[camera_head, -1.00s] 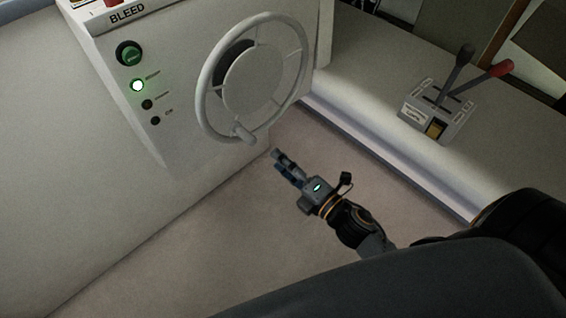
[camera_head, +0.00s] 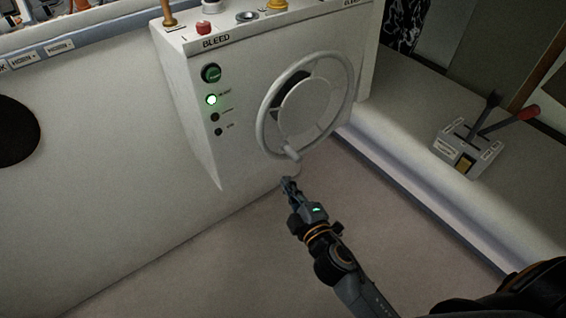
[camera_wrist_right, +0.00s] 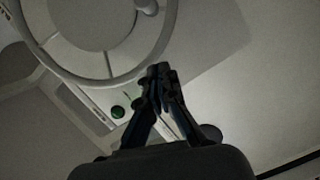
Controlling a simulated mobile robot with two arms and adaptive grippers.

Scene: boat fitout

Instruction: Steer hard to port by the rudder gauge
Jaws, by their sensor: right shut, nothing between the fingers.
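A white steering wheel (camera_head: 262,104) with a knob (camera_head: 291,153) at its lower rim is mounted on the front of a white console (camera_head: 203,150). My right gripper (camera_head: 289,183) is shut and empty, just below the knob in the head view and apart from it as far as I can tell. In the right wrist view, the shut fingers (camera_wrist_right: 160,72) point up near the wheel's rim (camera_wrist_right: 95,80), and the knob (camera_wrist_right: 147,6) is at the top. No rudder gauge can be made out. My left gripper is not in view.
The console front has a green button (camera_head: 211,73) and a lit green lamp (camera_head: 211,99). Its top carries a red button (camera_head: 204,27) and other controls. A lever unit (camera_head: 468,147) with a red-handled lever stands on the ledge at right. The floor below the wheel is clear.

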